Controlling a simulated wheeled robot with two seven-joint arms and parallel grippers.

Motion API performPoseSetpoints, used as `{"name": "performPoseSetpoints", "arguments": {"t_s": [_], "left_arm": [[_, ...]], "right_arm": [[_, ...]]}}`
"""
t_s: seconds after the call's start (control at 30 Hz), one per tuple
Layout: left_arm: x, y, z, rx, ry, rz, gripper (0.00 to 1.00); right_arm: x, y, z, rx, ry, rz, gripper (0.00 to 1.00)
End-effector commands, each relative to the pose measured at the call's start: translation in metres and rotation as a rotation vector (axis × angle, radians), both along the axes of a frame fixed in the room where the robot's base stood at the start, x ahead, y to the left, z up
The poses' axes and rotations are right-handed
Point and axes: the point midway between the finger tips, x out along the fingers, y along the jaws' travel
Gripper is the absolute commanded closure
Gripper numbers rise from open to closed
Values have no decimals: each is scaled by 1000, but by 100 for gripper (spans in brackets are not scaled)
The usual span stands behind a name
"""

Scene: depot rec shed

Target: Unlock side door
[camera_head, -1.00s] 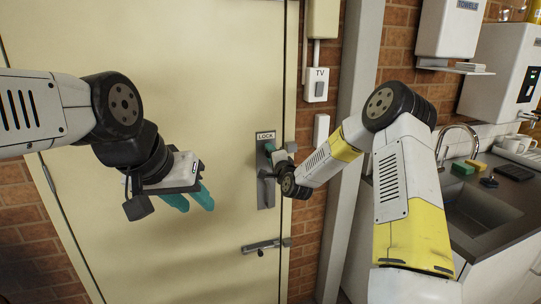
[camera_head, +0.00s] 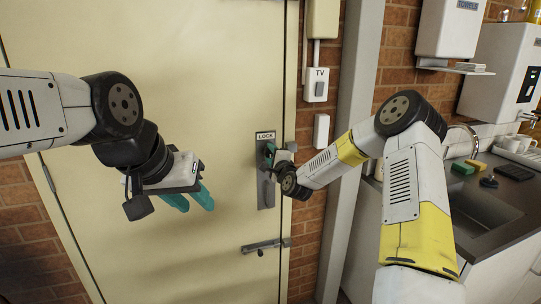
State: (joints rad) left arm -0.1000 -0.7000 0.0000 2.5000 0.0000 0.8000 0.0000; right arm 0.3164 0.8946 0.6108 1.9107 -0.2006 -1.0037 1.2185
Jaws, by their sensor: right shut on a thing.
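The cream side door (camera_head: 200,80) fills the left and middle of the view and looks shut. A grey lock plate (camera_head: 265,195) labelled LOCK is near its right edge, with a lever handle partly behind my gripper. My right gripper (camera_head: 270,152) is at the upper part of this plate, just below the label, shut on the lock's turn piece. Its fingers and wrist hide most of that piece, so its angle cannot be told. My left gripper (camera_head: 191,199) hangs in front of the door, left of the lock, empty, its teal fingers slightly apart.
A sliding bolt (camera_head: 262,246) is lower on the door's right edge. A TV socket (camera_head: 316,85) and a white switch (camera_head: 321,130) are on the brick wall beside a grey post (camera_head: 350,150). A sink counter (camera_head: 500,230) with sponges and mugs stands at right.

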Motion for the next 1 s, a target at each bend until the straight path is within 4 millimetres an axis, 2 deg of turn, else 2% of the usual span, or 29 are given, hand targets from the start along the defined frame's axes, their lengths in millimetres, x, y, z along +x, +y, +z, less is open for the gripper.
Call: {"name": "performPoseSetpoints", "arguments": {"t_s": [0.1,0.13,0.2,0.23,0.6,1.0], "left_arm": [[0,0,0,0,0,0,64],[0,0,0,0,0,0,64],[0,0,0,0,0,0,64],[0,0,0,0,0,0,64],[0,0,0,0,0,0,64],[0,0,0,0,0,0,64]], "right_arm": [[0,-1,-1,2,2,-3,100],[0,-1,-1,2,2,-3,57],[0,-1,-1,1,2,-2,43],[0,-1,-1,1,2,-2,41],[-5,-2,0,0,0,-1,41],[-63,-21,-1,0,2,-1,41]]}}
